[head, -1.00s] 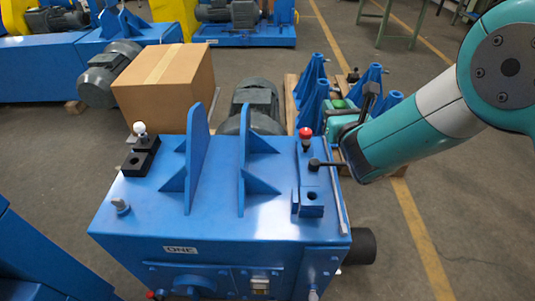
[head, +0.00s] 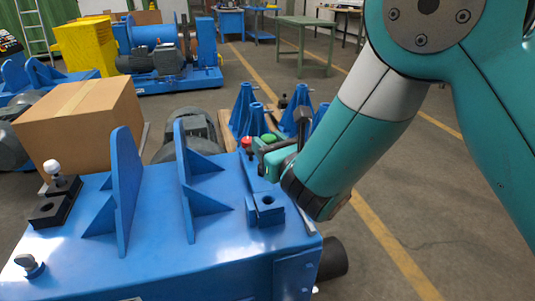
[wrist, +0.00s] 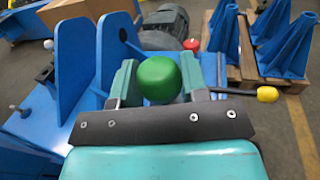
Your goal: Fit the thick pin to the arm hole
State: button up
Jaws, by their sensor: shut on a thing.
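My gripper (head: 270,150) is above the right rear of the blue machine, near the blue block. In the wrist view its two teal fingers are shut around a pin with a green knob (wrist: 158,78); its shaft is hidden. The green knob shows in the head view (head: 268,138). The blue block (head: 265,212) with a round hole sits at the machine's right end, below and in front of the gripper. A red-knobbed pin (head: 247,143) stands just behind it. I cannot tell which hole is the arm hole; an upright blue plate (wrist: 120,50) also has one.
A white-knobbed pin (head: 52,167) stands at a black block on the machine's left. Two tall plates (head: 124,190) rise from the top. Blue stands (head: 243,112) on a pallet are behind. A yellow knob (wrist: 267,94) shows at right in the wrist view. A carton (head: 80,125) is at back left.

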jog(key=shift+r, duration=0.1)
notch_tip(320, 180, down, 6)
jog(key=b, duration=0.5)
jog(key=shift+r, duration=0.1)
jog(key=shift+f+b, duration=3.2)
jog(key=shift+f, duration=0.3)
dwell(1.4)
jog(key=o, duration=1.2)
jog(key=shift+c, duration=0.2)
